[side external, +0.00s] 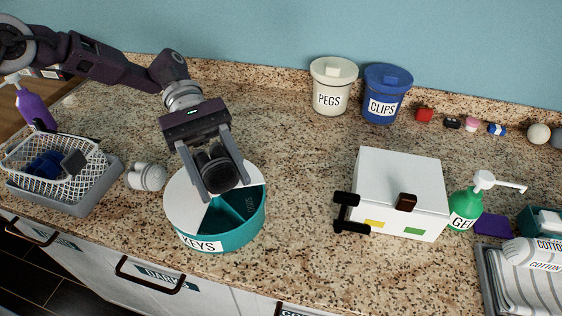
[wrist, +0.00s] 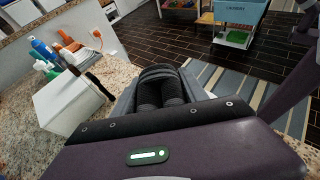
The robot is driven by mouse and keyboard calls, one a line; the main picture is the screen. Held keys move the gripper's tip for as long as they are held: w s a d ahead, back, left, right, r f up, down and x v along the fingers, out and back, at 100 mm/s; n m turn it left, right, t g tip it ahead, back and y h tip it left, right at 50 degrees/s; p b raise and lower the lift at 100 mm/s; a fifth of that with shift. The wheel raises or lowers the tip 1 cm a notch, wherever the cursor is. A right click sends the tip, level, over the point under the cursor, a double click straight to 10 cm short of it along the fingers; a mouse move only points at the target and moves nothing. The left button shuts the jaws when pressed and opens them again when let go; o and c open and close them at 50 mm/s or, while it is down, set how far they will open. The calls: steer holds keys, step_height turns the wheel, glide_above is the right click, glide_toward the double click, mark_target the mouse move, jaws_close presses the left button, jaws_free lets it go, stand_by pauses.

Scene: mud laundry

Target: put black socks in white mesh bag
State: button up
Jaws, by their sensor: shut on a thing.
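My gripper (side external: 223,190) is shut on a rolled pair of black socks (side external: 216,172) and holds it over the round teal container (side external: 240,232) labelled KEYS. The socks also show between the fingers in the wrist view (wrist: 160,93). I cannot tell how far they are above the container. The white mesh bag (side external: 78,152), an open basket-like net, sits on a grey tray at the far left of the side view. Blue items and a dark grey item lie in it. My gripper is well to its right.
A rolled white pair of socks (side external: 147,177) lies between the mesh bag and the teal container. A purple bottle (side external: 35,108) stands behind the bag. A white box (side external: 402,190) with black handles stands to the right. PEGS (side external: 331,88) and CLIPS (side external: 385,95) tubs stand at the back.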

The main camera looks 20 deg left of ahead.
mark_target(259, 165)
steer(key=w+n+t+h, duration=0.1)
steer(key=w, duration=0.1)
steer(key=w+n+t+h, duration=0.1)
steer(key=w+n+t, duration=0.1)
steer(key=w, duration=0.1)
steer(key=w+d+n+t+h, duration=0.1)
steer(key=w, duration=0.2)
steer(key=shift+w+d+f+n+t, duration=0.1)
steer(key=shift+w+f+n+t, duration=0.1)
steer(key=shift+w+n+t, duration=0.15)
steer(key=w+f+n+t+h, duration=0.1)
steer(key=w+n+t, duration=0.3)
steer(key=w, duration=0.3)
steer(key=shift+n+t, duration=0.25)
steer(key=shift+t, duration=0.1)
steer(key=f, duration=0.6)
steer(key=w+a+f, duration=0.1)
steer(key=f, duration=0.3)
steer(key=shift+f, duration=0.1)
steer(key=o, duration=1.5)
steer(key=shift+f, duration=0.1)
